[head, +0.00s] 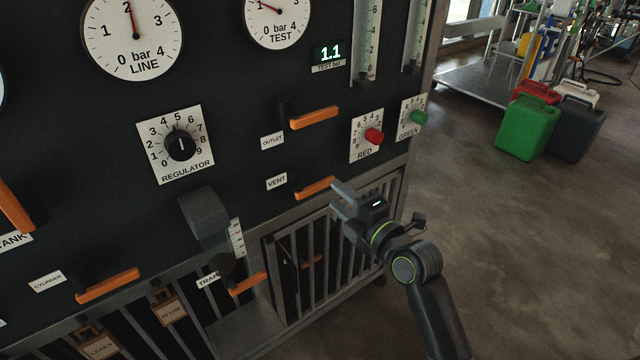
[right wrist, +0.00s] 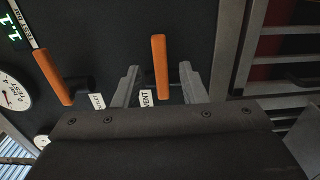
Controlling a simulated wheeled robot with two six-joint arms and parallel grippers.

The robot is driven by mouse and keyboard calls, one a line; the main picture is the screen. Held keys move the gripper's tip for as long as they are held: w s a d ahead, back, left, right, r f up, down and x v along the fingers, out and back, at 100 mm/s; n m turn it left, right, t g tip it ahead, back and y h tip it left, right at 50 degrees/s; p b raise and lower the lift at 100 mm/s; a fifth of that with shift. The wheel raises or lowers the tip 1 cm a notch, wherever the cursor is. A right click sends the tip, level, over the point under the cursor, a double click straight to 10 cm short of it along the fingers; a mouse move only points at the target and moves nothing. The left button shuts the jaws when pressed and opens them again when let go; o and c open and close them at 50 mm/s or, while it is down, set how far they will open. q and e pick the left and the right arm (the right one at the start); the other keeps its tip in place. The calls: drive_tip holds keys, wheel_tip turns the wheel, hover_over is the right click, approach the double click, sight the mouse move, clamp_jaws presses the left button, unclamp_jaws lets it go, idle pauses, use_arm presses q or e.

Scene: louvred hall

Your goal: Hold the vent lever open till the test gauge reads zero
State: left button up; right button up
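The orange vent lever (head: 315,187) sticks out right of the VENT label (head: 277,181) in the head view. My right gripper (head: 334,195) is at the lever's right end, its fingers apart. In the right wrist view the vent lever (right wrist: 160,66) stands between the two spread fingers, with a gap on each side. The test gauge (head: 277,20) is cut by the top edge; its needle points near 1. The digital test display (head: 330,53) reads 1.1. My left gripper is not in view.
The orange outlet lever (head: 315,118) sits just above the vent lever. The red knob (head: 374,136) and green knob (head: 419,117) are to the upper right. A barred grille (head: 325,262) lies below. Jerrycans (head: 527,127) stand on the open floor at right.

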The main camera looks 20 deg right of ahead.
sight(325, 186)
drive_tip(key=x, duration=0.3)
drive_tip(key=shift+w+a, duration=0.15)
drive_tip(key=shift+w, duration=0.25)
drive_tip(key=shift+w, duration=0.15)
drive_tip(key=shift+w+a+b, duration=0.3)
drive_tip(key=shift+w+b, duration=0.05)
drive_tip(key=shift+w, duration=0.35)
clamp_jaws()
idle(0.7)
